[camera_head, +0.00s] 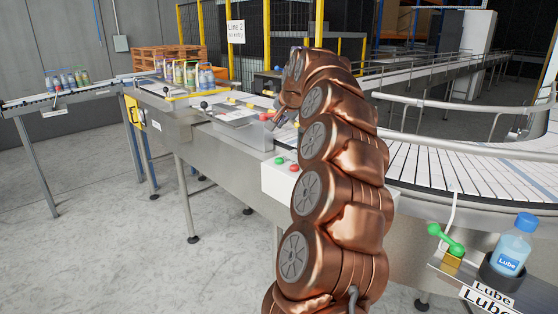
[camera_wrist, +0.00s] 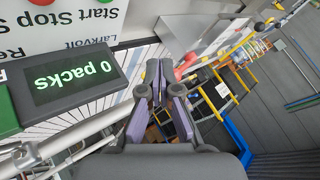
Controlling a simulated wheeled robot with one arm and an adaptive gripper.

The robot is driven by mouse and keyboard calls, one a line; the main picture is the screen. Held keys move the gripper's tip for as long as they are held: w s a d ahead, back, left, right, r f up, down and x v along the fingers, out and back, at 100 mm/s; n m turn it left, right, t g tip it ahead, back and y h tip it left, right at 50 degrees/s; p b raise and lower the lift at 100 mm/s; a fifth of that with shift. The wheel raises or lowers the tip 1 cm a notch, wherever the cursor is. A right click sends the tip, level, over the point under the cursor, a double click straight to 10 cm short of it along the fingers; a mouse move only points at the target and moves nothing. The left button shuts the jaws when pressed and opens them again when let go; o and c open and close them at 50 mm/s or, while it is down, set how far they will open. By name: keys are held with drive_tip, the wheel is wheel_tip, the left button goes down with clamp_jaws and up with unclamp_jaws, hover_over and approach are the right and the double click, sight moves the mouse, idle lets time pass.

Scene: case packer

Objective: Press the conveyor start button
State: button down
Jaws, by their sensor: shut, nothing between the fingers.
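A white box with a green button (camera_head: 279,160) and a red button (camera_head: 294,168) sits on the conveyor's near side in the head view, left of my copper arm. In the wrist view, a white panel with the words "Start Stop" (camera_wrist: 95,20) fills the top left, seen upside down, with a red part (camera_wrist: 41,2) cut by the top edge. A dark display (camera_wrist: 75,82) reads "0 packs". My gripper (camera_wrist: 159,66) is shut and empty, its fingers together in the wrist view. Its tips are hard to make out in the head view. I cannot tell whether they touch anything.
A slatted conveyor (camera_head: 430,165) curves away at the right. A bottle marked Lube (camera_head: 513,245) stands in a holder at the lower right, beside a green handle (camera_head: 446,240). Several bottles (camera_head: 66,80) stand on the left conveyor. Yellow posts (camera_head: 266,45) rise behind. The floor at left is clear.

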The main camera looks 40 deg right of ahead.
drive_tip(key=shift+f, duration=0.15)
drive_tip(key=b, duration=0.3)
hover_over(280, 159)
wheel_tip(280, 159, down, 7)
drive_tip(key=shift+s+a+f, duration=0.1)
drive_tip(key=shift+f+b, duration=0.45)
drive_tip(key=shift+f, duration=0.2)
drive_tip(key=shift+f, duration=0.15)
idle(1.1)
drive_tip(key=shift+f+b, duration=0.3)
drive_tip(key=shift+b, duration=0.25)
